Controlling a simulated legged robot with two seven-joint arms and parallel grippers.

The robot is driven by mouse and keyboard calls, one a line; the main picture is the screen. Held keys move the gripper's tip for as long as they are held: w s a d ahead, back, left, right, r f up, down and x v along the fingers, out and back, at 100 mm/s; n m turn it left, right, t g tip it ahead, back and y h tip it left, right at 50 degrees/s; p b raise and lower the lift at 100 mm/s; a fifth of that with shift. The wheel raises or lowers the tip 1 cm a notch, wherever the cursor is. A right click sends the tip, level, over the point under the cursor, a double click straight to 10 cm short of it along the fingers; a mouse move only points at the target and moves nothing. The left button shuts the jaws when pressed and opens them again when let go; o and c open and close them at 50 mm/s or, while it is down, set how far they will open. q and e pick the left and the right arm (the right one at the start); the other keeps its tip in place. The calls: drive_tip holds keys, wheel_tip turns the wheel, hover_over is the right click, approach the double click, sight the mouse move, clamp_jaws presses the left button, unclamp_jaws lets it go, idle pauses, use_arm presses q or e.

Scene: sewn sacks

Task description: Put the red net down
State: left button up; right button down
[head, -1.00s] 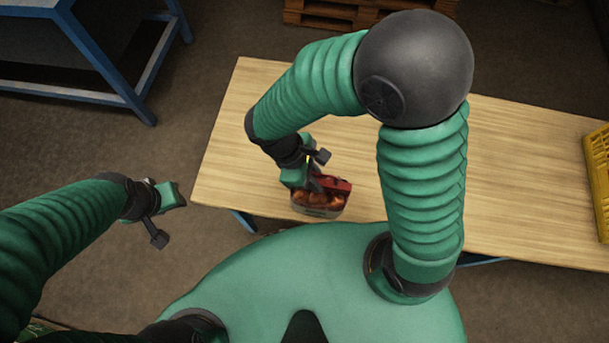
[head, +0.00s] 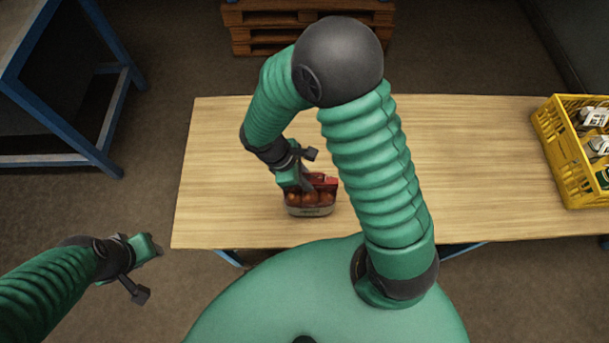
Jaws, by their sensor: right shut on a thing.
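The red net (head: 311,195) is a small pack with orange-red round contents and a pale label band along its lower front. It is at the wooden table (head: 225,215), near the front edge, left of the middle. My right gripper (head: 305,181) is shut on its top from above and hides part of it. I cannot tell whether its underside touches the tabletop. My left gripper (head: 148,268) is off the table's left front corner, over the floor, with its fingers apart and nothing between them.
A yellow crate (head: 561,150) with several cartons or bottles stands at the table's right end. A blue-framed table (head: 60,160) is at the left and wooden pallets (head: 255,20) lie behind. The tabletop left of the net is clear.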

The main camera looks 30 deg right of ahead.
drive_tip(key=shift+f, duration=0.75)
drive_tip(key=c, duration=1.3)
unclamp_jaws()
